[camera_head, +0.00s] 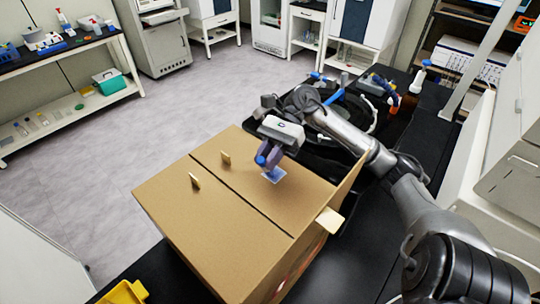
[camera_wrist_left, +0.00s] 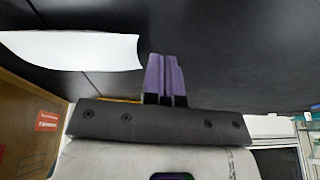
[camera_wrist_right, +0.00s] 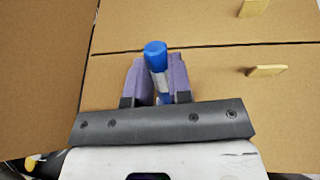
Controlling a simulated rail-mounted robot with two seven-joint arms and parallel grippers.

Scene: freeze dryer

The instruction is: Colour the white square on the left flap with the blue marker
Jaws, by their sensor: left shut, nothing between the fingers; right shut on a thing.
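The cardboard box (camera_head: 180,215) has closed top flaps that meet at a dark seam. The square cannot be seen there. My left gripper (camera_wrist_left: 166,75) is shut and empty, and shows only in the left wrist view.
Small tan tabs (camera_head: 195,181) stand up from the flaps. A side flap (camera_head: 345,182) rises at the box's right. The black bench (camera_head: 362,255) has bare room in front of it. A yellow container (camera_head: 124,293) stands at the bottom left.

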